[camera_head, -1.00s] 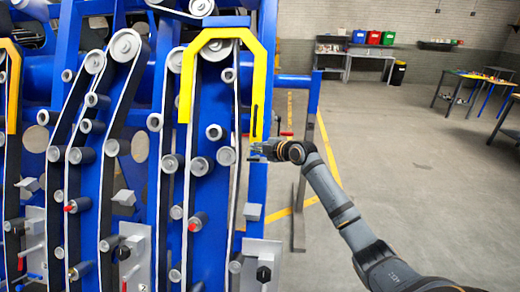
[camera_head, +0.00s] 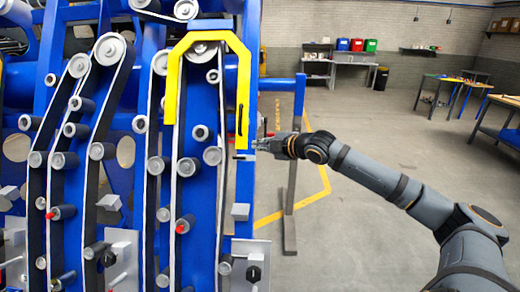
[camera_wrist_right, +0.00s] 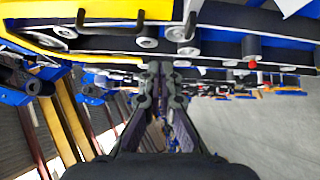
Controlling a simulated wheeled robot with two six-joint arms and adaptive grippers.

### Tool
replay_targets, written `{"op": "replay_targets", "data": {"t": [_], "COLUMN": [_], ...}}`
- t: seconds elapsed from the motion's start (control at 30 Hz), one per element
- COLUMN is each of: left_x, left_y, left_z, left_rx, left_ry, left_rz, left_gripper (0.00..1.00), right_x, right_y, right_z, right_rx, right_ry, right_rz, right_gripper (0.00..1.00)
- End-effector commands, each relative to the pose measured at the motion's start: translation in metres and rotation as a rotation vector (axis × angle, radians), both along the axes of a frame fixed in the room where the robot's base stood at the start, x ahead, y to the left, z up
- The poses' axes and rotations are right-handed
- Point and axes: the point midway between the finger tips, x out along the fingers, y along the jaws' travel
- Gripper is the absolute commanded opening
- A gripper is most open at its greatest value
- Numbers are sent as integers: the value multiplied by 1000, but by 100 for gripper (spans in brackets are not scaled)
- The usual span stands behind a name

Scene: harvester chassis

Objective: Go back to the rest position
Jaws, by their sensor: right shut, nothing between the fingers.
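My right gripper (camera_head: 258,145) is in the head view, with its arm coming in from the lower right. It is shut and empty, and sits just right of the blue harvester chassis (camera_head: 247,200), below the lower end of the yellow guard (camera_head: 240,75). I cannot tell whether it touches the chassis. In the right wrist view the gripper fingers (camera_wrist_right: 160,75) show at the centre, with the chassis belts and rollers above them and the yellow guard (camera_wrist_right: 110,10) at the upper left. My left gripper is not in view.
The chassis with its belts and rollers (camera_head: 103,48) fills the left side. A dark post (camera_head: 291,180) stands just behind my right gripper. A shelf with coloured bins (camera_head: 345,50) and work tables (camera_head: 500,120) stand far back. Grey floor (camera_head: 380,125) between is open.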

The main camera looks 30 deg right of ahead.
Motion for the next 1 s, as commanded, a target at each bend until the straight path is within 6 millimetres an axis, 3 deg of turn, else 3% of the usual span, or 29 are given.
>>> {"op": "replay_targets", "data": {"t": [0.17,0.43,0.57,0.67,0.77,0.9,1.0], "left_x": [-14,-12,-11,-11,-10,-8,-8], "left_y": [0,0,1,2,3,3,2], "left_z": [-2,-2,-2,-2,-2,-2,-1], "left_rx": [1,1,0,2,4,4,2], "left_ry": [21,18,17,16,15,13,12], "left_rz": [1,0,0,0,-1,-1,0], "left_gripper": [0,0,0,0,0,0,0], "right_x": [-1,-1,9,16,9,-24,-60], "right_y": [1,-1,-29,-74,-116,-149,-156], "right_z": [0,-1,-31,-91,-172,-289,-372], "right_rx": [2,5,77,189,298,407,466], "right_ry": [1,2,20,60,117,215,294], "right_rz": [2,-1,-82,-219,-372,-558,-675], "right_gripper": [0,0,0,0,0,0,0]}}
